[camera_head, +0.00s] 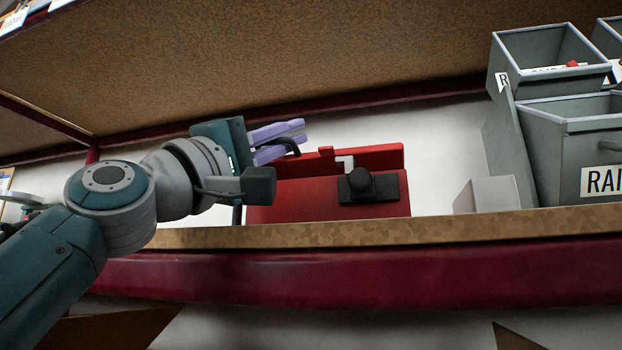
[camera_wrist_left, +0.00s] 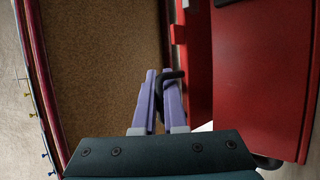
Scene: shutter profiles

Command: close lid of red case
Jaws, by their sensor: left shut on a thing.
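The red case (camera_head: 285,195) sits on the shelf, showing as a broad red panel with a narrower red band (camera_head: 375,158) above and behind it. In the left wrist view, a wide red panel (camera_wrist_left: 262,75) is at right, beside a narrower red strip (camera_wrist_left: 198,65). I cannot tell how far the lid is open. My left gripper (camera_head: 302,138), with lavender fingers, is at the case's upper left. It is shut on a thin black curved handle (camera_wrist_left: 172,76), partly hidden by the fingers (camera_wrist_left: 160,78). My right gripper is out of view.
A black block with a round knob (camera_head: 362,186) shows in front of the case. Grey bins (camera_head: 550,120) and a pale block (camera_head: 488,195) stand to the right. A brown board (camera_head: 250,65) hangs above; the shelf's front edge (camera_head: 400,232) runs below.

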